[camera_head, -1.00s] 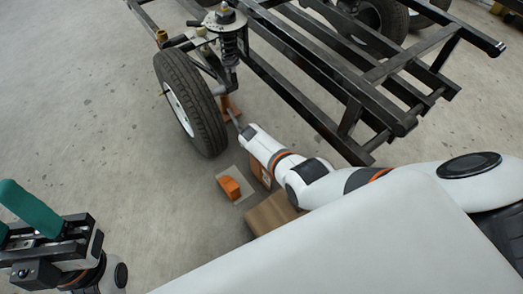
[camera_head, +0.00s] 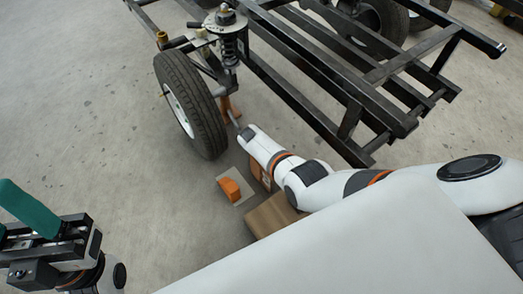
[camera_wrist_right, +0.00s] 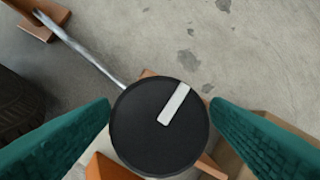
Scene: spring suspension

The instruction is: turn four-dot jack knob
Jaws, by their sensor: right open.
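A round black knob (camera_wrist_right: 140,130) with a white bar mark shows in the right wrist view. No dots can be made out on it. A thin grey rod (camera_wrist_right: 82,50) runs from near the knob to a brown-orange jack part (camera_wrist_right: 40,20) at the upper left. In the head view the orange jack (camera_head: 230,107) stands beside the wheel. My right gripper (camera_wrist_right: 160,104) is open, with one green finger on each side of the knob; contact cannot be told. The right arm hides its fingers in the head view. My left gripper (camera_head: 20,222) is open and empty at the lower left.
A tyre (camera_head: 190,103) and a black frame (camera_head: 310,105) stand at the top. An orange block (camera_head: 229,188) on a pale sheet and a cardboard box (camera_head: 270,215) lie near my right arm. The floor at left is clear.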

